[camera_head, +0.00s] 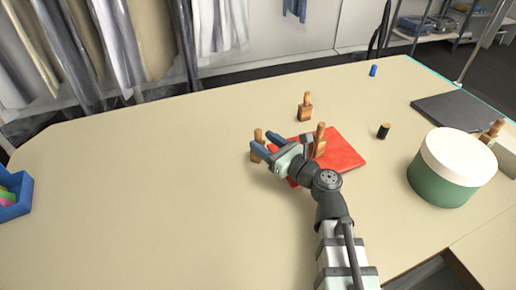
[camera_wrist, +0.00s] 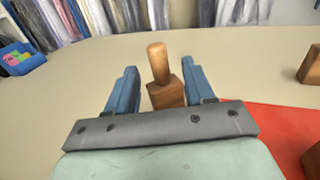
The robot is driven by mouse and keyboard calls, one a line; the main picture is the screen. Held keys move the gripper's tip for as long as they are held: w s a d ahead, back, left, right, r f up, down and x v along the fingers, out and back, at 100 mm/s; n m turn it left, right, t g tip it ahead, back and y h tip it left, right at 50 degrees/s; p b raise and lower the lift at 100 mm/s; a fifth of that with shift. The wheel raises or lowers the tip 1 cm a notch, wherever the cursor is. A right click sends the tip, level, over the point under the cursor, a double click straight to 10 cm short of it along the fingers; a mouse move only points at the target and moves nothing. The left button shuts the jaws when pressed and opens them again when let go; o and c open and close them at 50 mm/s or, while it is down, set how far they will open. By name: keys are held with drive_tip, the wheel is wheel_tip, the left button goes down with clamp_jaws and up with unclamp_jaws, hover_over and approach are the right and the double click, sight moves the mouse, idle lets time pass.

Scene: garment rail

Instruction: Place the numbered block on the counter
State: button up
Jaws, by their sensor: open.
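A wooden block with a peg-like handle (camera_wrist: 165,93) stands upright on the counter (camera_head: 140,190), at the left edge of a red mat. It also shows in the head view (camera_head: 257,143), partly hidden by my gripper. My gripper (camera_head: 265,143) is open, with its blue fingers on either side of this block in the wrist view (camera_wrist: 155,88). No number shows on the block. Similar wooden blocks stand behind the mat (camera_head: 305,109), on the mat (camera_head: 319,142) and at the far right by the round box (camera_head: 493,131).
The red mat (camera_head: 345,152) lies under my wrist. A black cylinder (camera_head: 384,131), a green round box with a cream lid (camera_head: 447,190), a dark flat pad (camera_head: 455,110) and a blue cylinder (camera_head: 373,70) stand to the right. A blue bin (camera_head: 18,208) is far left. The counter's left half is clear.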

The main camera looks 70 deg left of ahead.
sight(261, 140)
drive_tip(key=x, duration=0.5)
drive_tip(key=shift+c, duration=0.5)
clamp_jaws()
